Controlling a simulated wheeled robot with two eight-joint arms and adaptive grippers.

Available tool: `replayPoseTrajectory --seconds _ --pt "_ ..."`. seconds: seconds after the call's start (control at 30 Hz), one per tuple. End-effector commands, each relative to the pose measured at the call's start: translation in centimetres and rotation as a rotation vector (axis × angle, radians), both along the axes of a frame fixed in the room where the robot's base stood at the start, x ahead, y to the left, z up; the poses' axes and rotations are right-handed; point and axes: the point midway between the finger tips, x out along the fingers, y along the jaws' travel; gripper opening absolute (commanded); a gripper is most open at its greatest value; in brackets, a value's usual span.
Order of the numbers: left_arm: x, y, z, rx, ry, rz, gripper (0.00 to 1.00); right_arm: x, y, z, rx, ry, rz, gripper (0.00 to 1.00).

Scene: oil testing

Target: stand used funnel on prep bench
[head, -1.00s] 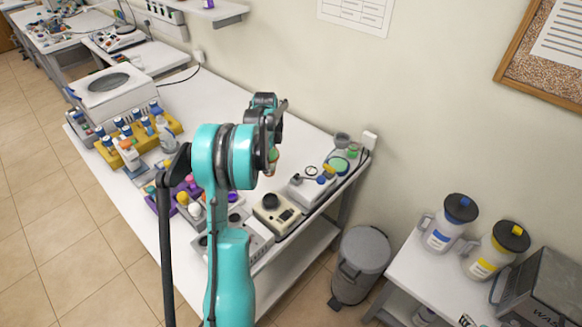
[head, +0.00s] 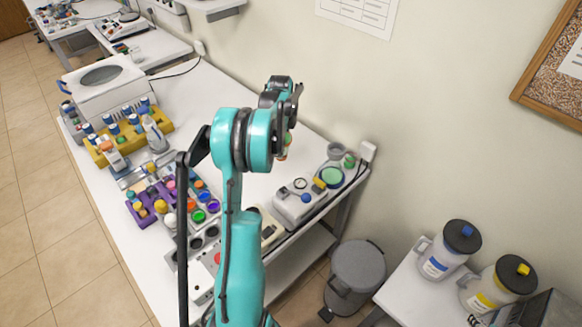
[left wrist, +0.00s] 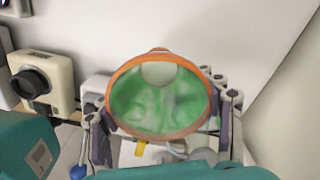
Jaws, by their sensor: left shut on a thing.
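My left gripper (head: 284,105) is above the white bench (head: 225,90), near its wall side. It is shut on the funnel, which shows large in the left wrist view (left wrist: 158,110). The funnel has an orange rim and a green-smeared inside, and its wide mouth faces the wrist camera. The gripper's dark fingers (left wrist: 160,120) are on both sides of it. In the head view only a small part of the funnel (head: 287,143) shows behind the gripper; its spout is hidden. My right gripper is not in view.
A yellow rack of bottles (head: 128,137), a purple holder (head: 150,208) and coloured cups (head: 205,205) crowd the bench's left and front. Small instruments (head: 299,202) and a green-topped dish (head: 330,177) line the right end. The bench middle is fairly clear. A grey bin (head: 357,270) stands beside it.

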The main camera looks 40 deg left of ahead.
Motion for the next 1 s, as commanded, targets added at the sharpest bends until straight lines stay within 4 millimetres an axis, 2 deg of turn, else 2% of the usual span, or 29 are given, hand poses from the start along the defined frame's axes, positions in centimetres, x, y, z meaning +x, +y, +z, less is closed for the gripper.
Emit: replayPoseTrajectory --seconds 0.3,0.47,0.7,1.0 --pt "-0.1 0.0 -5.5 0.000 0.000 0.001 0.33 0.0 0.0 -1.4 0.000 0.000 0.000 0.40" --pt "0.0 0.0 -6.7 0.000 0.000 0.000 0.33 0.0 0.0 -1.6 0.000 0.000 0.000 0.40" --pt "-0.1 0.0 -9.9 0.000 0.000 0.000 0.33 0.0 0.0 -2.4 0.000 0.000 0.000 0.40" --pt "-0.1 0.0 -10.0 0.000 0.000 0.000 0.33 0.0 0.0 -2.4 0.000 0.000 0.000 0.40"
